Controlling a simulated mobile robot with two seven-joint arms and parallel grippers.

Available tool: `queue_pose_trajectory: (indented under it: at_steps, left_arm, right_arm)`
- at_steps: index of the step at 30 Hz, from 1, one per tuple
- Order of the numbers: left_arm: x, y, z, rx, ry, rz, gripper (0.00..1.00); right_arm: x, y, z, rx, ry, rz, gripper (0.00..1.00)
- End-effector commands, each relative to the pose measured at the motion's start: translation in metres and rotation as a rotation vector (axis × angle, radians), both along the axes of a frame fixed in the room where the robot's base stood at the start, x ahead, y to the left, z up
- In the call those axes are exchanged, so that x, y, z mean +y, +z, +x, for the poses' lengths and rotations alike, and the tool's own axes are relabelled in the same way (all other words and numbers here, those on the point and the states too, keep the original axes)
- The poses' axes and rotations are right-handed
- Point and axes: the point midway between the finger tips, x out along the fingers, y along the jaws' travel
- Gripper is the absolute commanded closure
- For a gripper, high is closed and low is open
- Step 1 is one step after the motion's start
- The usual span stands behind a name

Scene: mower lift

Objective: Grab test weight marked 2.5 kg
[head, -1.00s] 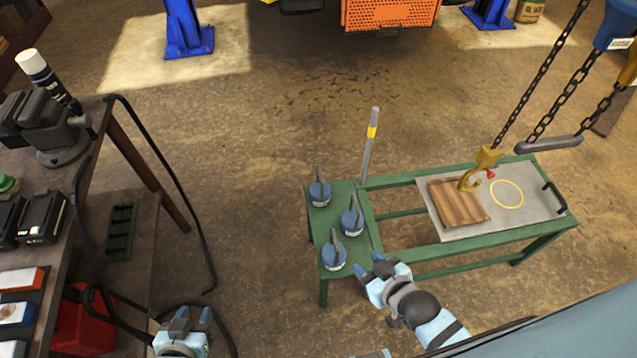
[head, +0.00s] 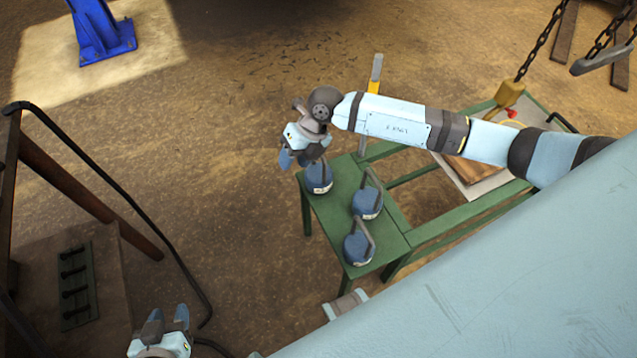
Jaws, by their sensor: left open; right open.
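Three blue test weights with grey handles stand on the green side table (head: 345,236). One is the far weight (head: 319,180), one the middle weight (head: 367,205), and one the near weight (head: 358,248). Their labels are too small to read, so I cannot tell which is 2.5 kg. My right gripper (head: 295,158) is open, pointing down just above and left of the far weight; it partly covers that weight's top. I cannot tell whether they touch. My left gripper (head: 167,318) is open and empty at the bottom left, away from the weights.
The green frame continues right with a grey plate and wooden block (head: 473,168), partly behind my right arm. A hook block (head: 509,94) hangs on a chain there. A grey post with a yellow band (head: 374,87) stands behind the table. A dark bench with a cable (head: 120,180) is left.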

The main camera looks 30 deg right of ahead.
Motion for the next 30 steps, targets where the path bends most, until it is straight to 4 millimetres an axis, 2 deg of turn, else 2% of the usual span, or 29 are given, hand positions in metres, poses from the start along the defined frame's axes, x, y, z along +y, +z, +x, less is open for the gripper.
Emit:
queue_pose_trajectory:
  at_steps: [1, 3, 6, 9, 11, 21, 30]
  left_arm:
    - [-0.001, -0.011, 0.000, -0.002, 0.001, -0.004, 0.57]
    - [-0.002, -0.015, 0.000, -0.003, 0.001, -0.006, 0.57]
    - [-0.002, -0.019, 0.000, -0.003, 0.002, -0.009, 0.57]
    - [-0.002, -0.020, 0.001, -0.003, 0.002, -0.009, 0.57]
    - [-0.002, -0.019, 0.001, -0.005, 0.002, -0.009, 0.57]
    - [-0.002, -0.020, 0.003, -0.016, -0.001, -0.005, 0.57]
    - [-0.002, -0.024, 0.003, -0.019, -0.005, -0.001, 0.57]
  right_arm:
    - [-0.026, -0.010, 0.016, -0.027, -0.008, -0.120, 0.56]
    - [-0.057, -0.012, 0.032, -0.053, -0.030, -0.264, 0.56]
    - [-0.088, -0.008, 0.046, -0.080, -0.061, -0.403, 0.56]
    - [-0.102, -0.008, 0.053, -0.093, -0.079, -0.469, 0.56]
    - [-0.106, -0.013, 0.056, -0.094, -0.085, -0.483, 0.56]
    - [-0.106, -0.075, 0.065, -0.094, -0.084, -0.483, 0.56]
    - [-0.104, -0.100, 0.068, -0.093, -0.082, -0.481, 0.56]
